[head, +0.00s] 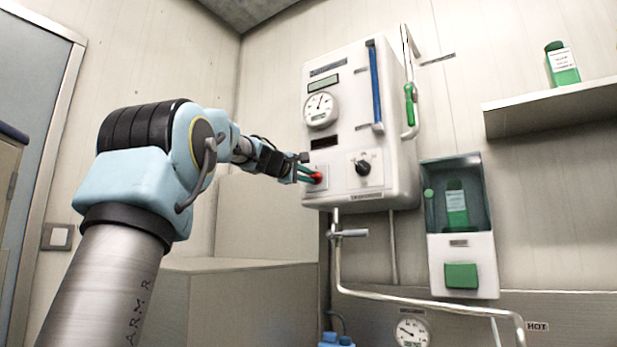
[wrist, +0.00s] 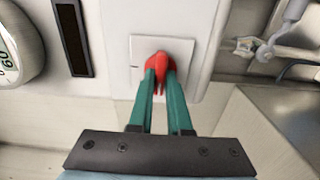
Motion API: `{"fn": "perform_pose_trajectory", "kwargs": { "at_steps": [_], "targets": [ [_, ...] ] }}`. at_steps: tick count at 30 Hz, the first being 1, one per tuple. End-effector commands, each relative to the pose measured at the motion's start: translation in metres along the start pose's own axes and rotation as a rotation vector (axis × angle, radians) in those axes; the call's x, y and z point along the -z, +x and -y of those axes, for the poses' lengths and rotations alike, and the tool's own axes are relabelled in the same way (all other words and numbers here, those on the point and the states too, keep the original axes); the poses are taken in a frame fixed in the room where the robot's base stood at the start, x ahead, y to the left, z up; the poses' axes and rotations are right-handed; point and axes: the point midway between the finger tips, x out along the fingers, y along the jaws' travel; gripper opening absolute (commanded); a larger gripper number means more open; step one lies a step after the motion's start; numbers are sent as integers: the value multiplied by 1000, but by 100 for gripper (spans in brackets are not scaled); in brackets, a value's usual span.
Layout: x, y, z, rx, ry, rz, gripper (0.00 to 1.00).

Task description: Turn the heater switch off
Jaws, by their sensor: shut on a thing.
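The heater switch is a small red switch (head: 318,177) on a pale square plate at the lower left of the white wall heater (head: 352,120). In the wrist view the red switch (wrist: 158,68) sits on its plate (wrist: 188,48), between my green fingertips. My gripper (head: 310,175) is shut on the red switch, reaching it from the left in the head view; it also shows in the wrist view (wrist: 160,80). The fingers cover the switch's sides, and I cannot tell its exact setting.
A black knob (head: 363,167) is right of the switch, with a round dial (head: 321,109) above. Pipes (head: 350,233) run below the heater. A green dispenser (head: 460,215) hangs at right. A shelf (head: 550,108) holds a green bottle (head: 562,66). A box-like counter (head: 235,300) stands below my arm.

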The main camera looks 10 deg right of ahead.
Motion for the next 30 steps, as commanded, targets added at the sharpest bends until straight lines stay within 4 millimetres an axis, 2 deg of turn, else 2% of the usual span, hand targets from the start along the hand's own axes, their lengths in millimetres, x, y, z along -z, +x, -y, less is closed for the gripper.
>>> {"fn": "perform_pose_trajectory", "kwargs": {
  "at_steps": [17, 18, 24, 25, 30],
  "targets": [
    [1, 0, 1, 2, -30, -2, 0],
    [1, 0, 2, 2, -30, -2, 21],
    [1, 0, 1, 1, -29, -1, 43],
    [0, 0, 1, 1, -29, -1, 46],
    [0, 0, 1, 1, -28, 0, 46]
  ]
}}
